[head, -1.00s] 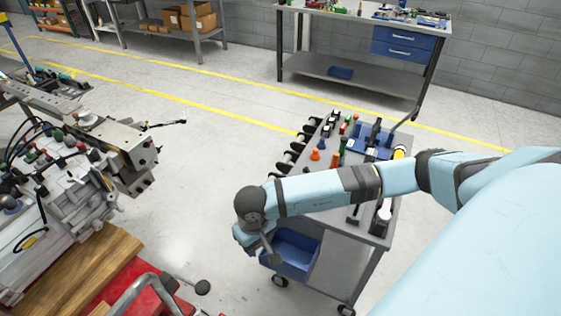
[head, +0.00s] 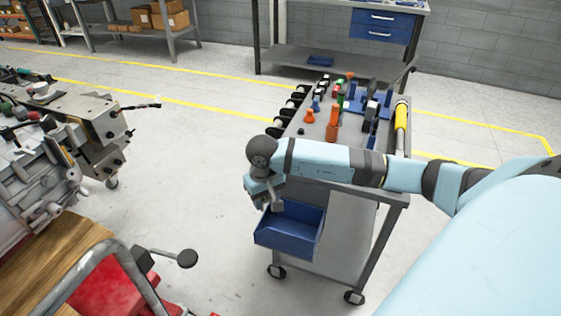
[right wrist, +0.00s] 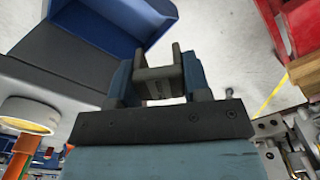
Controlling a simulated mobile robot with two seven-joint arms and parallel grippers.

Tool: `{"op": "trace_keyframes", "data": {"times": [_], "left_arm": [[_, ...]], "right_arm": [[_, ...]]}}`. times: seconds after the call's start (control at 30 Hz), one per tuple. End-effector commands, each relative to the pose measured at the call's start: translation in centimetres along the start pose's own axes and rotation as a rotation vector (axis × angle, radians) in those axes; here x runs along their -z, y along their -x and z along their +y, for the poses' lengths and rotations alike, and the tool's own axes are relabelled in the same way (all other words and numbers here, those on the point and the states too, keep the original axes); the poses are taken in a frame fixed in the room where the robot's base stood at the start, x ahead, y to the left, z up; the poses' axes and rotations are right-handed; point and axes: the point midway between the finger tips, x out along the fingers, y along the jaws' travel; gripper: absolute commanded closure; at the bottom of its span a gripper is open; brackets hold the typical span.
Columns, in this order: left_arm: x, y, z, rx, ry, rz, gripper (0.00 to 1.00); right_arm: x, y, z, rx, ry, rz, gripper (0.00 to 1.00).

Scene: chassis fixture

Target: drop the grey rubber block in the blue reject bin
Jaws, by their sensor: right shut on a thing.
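The blue reject bin (head: 288,238) hangs on the near end of the grey cart, and I see into its open top. My right gripper (head: 272,203) is at the bin's back left rim, pointing down. In the right wrist view its jaws (right wrist: 160,84) are shut on the grey rubber block (right wrist: 158,73), a dark grey, notched piece. There the blue bin (right wrist: 120,22) lies up and left of the block, with bare floor showing to the right. I cannot tell whether the block is over the opening or just outside the wall. My left gripper is not in view.
The cart top (head: 312,147) carries orange, green and black parts and a yellow cylinder (head: 401,115). A machine fixture (head: 85,130) and a red frame with a metal handle (head: 105,255) stand at left. Open floor lies between fixture and cart. A workbench (head: 340,60) stands behind.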

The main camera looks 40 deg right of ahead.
Motion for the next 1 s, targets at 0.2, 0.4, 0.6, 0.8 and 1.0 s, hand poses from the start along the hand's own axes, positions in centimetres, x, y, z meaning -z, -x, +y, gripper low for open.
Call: {"op": "trace_keyframes", "data": {"times": [0.2,0.4,0.6,0.8,1.0], "left_arm": [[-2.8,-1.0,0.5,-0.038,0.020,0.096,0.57],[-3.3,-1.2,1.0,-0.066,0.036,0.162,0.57],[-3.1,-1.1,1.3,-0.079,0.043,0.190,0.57],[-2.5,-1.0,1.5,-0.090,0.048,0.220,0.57],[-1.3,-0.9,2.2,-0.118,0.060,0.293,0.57]], "right_arm": [[1.6,-5.4,3.1,0.004,-0.053,-0.004,0.89],[2.5,-7.6,5.2,0.008,-0.087,-0.006,0.89],[2.9,-8.1,6.2,0.011,-0.101,-0.008,0.89],[3.0,-8.7,6.3,0.012,-0.103,-0.009,0.89],[2.9,-10.4,6.2,0.012,-0.103,-0.011,0.89]]}}
